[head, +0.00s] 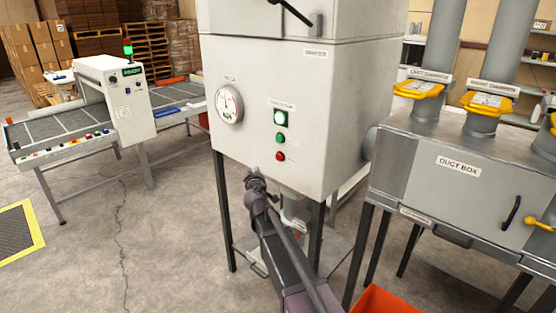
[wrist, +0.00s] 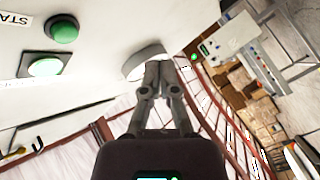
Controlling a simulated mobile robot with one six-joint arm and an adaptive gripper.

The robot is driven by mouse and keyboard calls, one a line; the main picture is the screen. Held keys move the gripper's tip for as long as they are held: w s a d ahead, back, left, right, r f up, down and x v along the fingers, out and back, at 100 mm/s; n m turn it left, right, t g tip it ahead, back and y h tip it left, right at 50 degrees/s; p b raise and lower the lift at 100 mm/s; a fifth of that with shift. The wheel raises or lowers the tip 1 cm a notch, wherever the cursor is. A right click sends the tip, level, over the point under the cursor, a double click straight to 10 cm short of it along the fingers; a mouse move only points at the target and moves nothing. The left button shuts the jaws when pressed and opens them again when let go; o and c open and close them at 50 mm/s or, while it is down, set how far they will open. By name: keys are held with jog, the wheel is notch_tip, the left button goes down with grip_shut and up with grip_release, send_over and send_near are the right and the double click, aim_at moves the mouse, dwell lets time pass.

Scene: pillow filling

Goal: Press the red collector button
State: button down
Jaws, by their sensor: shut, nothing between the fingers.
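The red collector button (head: 280,156) is the lowest control on the front of the pale grey cabinet (head: 330,120). A green button (head: 280,137) and a lit square lamp (head: 281,118) sit above it. In the wrist view the green button (wrist: 62,28) and lit lamp (wrist: 46,66) show at upper left; the red button is out of that view. My gripper (wrist: 158,66) is shut and empty, its tips overlapping a round white fitting (wrist: 142,60) on the cabinet; I cannot tell if they touch. In the head view my arm reaches up below and left of the red button.
A pressure gauge (head: 231,104) is on the cabinet left of the buttons. A grey duct box (head: 455,180) with yellow-handled gates stands right. An orange bin (head: 385,301) is at the bottom. A conveyor (head: 75,138) stands left, with open floor between.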

jog(key=shift+w+d, duration=0.1)
jog(key=w+d, duration=0.6)
dwell(0.8)
jog(key=shift+w+d, duration=0.65)
jog(key=shift+d, duration=0.1)
dwell(2.8)
jog(key=shift+s+a, duration=0.65)
dwell(0.5)
jog(key=shift+s+a, duration=1.8)
